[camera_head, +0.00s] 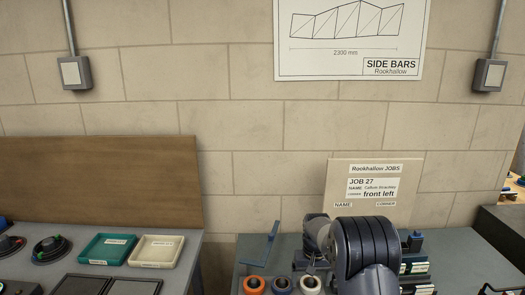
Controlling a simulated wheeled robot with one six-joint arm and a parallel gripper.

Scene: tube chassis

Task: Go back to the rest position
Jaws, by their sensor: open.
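My arm rises at the lower middle right, with dark ringed joints in front and a pale grey link behind. My gripper (312,266) shows only as a small dark part at the left of the arm, low over the right bench (252,247). It is open, and I see nothing held in it. Much of it is hidden by the arm or too small to make out.
An orange roll (254,285), a blue-grey roll (282,285) and a white roll (310,285) stand at the bench front. A blue angled bar (270,246) lies behind. A job board (340,180) stands at the back. The left bench holds green (106,249) and cream (156,251) trays.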

